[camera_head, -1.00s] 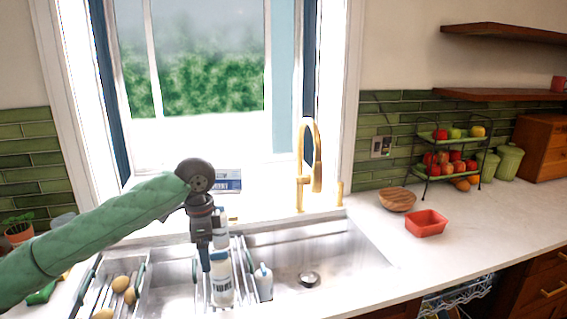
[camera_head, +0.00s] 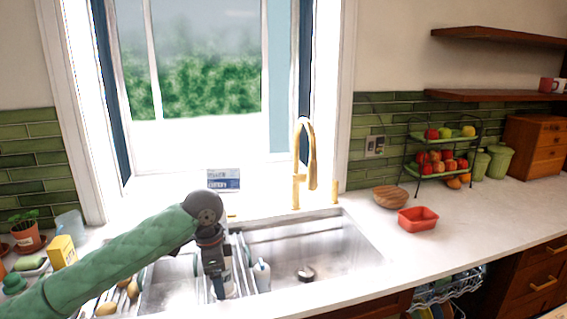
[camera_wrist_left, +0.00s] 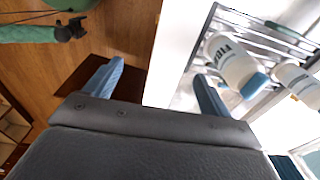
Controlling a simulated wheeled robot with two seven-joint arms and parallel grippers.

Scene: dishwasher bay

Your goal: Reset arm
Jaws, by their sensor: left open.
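My left gripper (camera_head: 218,287) hangs over the left part of the sink at the end of my green arm. It is open, and its two blue fingers (camera_wrist_left: 155,85) are apart with nothing between them in the left wrist view. A white bottle with a blue cap (camera_wrist_left: 232,66) lies beside the right finger, over a metal rack. A second white bottle (camera_wrist_left: 298,84) is farther right. In the head view the arm partly hides the bottles, and a small white bottle (camera_head: 262,275) shows just right of the gripper.
The sink (camera_head: 330,245) has a gold faucet (camera_head: 297,185) behind it. A red bowl (camera_head: 418,218), a wooden bowl (camera_head: 390,196) and a fruit stand (camera_head: 440,150) stand on the right counter. An open dishwasher rack (camera_head: 450,290) is lower right.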

